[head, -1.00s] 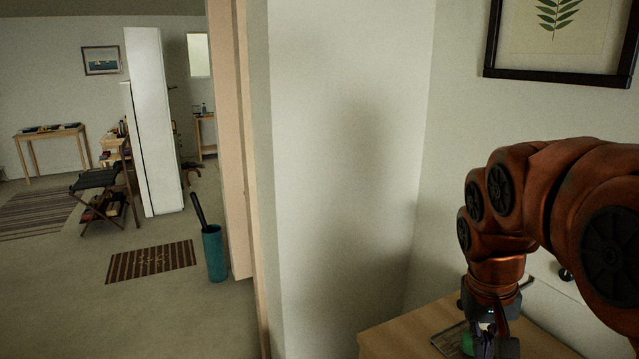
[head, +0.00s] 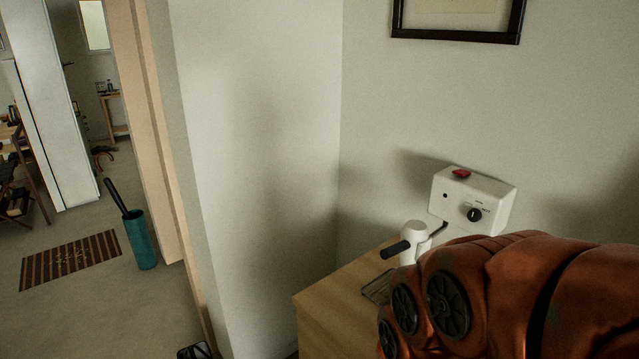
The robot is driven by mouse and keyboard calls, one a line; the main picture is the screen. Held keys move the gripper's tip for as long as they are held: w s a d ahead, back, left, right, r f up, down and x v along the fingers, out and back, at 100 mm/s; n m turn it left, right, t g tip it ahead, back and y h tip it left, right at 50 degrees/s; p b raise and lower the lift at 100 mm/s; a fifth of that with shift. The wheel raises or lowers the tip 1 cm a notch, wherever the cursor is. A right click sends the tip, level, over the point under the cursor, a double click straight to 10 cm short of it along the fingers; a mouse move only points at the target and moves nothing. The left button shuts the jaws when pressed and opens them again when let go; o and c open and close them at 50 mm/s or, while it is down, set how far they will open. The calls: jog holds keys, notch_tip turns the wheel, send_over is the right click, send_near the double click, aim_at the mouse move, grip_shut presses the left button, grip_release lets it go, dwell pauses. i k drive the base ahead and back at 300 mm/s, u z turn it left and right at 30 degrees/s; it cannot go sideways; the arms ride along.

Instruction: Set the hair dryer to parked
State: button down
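A white hair dryer (head: 414,237) with a black tube-like part pointing left shows in the head view above the wooden table. A white wall box (head: 465,205) with a black knob (head: 474,214) and a red part (head: 461,173) on top is behind it, to the right. I cannot tell whether the dryer rests in a holder, on the table or against the box. My orange arm covers the area below and right of the dryer. My gripper is not in view.
The wooden table (head: 335,299) stands in the wall corner, with a flat grey item (head: 378,288) on it. A framed picture (head: 458,37) hangs above. A doorway on the left leads to a room with a teal bin (head: 142,240) and a striped mat (head: 71,260).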

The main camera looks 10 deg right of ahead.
aim_at(415, 238)
jog(key=u, duration=0.5)
jog(key=k, duration=0.45)
jog(key=u, duration=0.85)
